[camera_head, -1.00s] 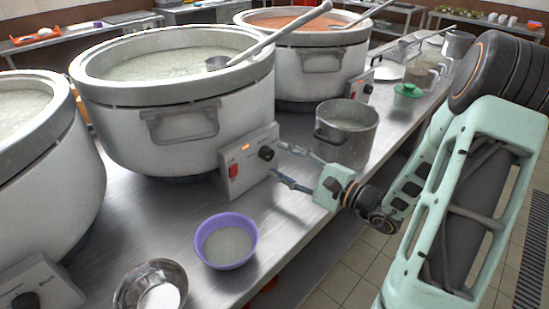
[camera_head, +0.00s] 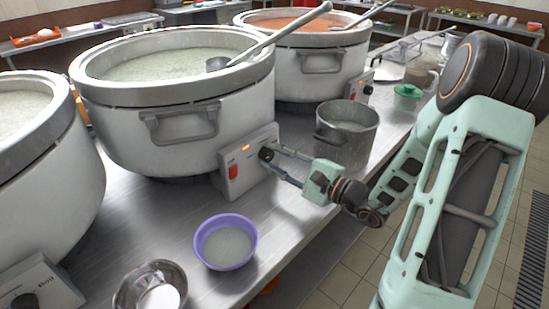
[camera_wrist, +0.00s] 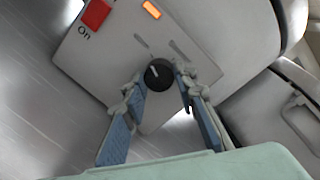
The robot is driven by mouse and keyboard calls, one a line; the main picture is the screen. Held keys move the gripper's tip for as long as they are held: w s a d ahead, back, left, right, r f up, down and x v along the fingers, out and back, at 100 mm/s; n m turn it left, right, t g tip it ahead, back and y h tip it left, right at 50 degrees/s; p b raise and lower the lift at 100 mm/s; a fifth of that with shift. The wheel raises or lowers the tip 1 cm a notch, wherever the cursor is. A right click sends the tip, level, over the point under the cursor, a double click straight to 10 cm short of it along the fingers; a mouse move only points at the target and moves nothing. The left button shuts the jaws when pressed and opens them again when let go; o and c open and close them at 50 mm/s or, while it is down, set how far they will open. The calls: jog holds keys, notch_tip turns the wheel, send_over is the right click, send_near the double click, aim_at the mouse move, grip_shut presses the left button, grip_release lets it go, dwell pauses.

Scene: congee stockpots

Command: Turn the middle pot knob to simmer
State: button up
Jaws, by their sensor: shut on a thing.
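The middle pot (camera_head: 178,110) is a large grey-white vessel of pale congee. Its control panel (camera_head: 236,165) carries a red switch (camera_head: 233,171) and a lit orange lamp (camera_head: 245,147). The black middle pot knob (camera_head: 266,154) sits at the panel's right, partly covered by my fingers. In the wrist view the knob (camera_wrist: 159,74) shows a pale pointer mark, and "On" is printed by the red switch (camera_wrist: 96,13). My gripper (camera_head: 270,158) reaches the panel from the right, its fingertips shut on the knob's two sides. The gripper also shows in the wrist view (camera_wrist: 158,78).
A small metal pot (camera_head: 346,135) stands close behind my gripper. A purple bowl (camera_head: 225,242) and a metal bowl (camera_head: 149,284) stand in front on the steel counter (camera_head: 178,209). Large pots flank on the left (camera_head: 45,165) and right (camera_head: 318,70). A ladle (camera_head: 270,40) rests across the middle pot.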

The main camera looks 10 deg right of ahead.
jog(key=shift+m, duration=0.4)
jog(key=m+p, duration=0.2)
jog(key=m, duration=0.1)
jog(key=m+p, duration=0.2)
jog(key=m, duration=0.1)
jog(key=shift+m+t, duration=0.3)
jog(key=shift+m, duration=0.1)
jog(key=m+p, duration=0.3)
jog(key=m, duration=0.1)
jog(key=shift+t, duration=0.3)
jog(key=shift+s+a+f+m+p, duration=0.1)
jog(key=shift+m+p, duration=0.85)
jog(key=shift+m, duration=0.35)
jog(key=shift+f+h, duration=0.1)
jog(key=shift+h, duration=0.2)
jog(key=o, duration=1.2)
jog(key=shift+c, duration=0.2)
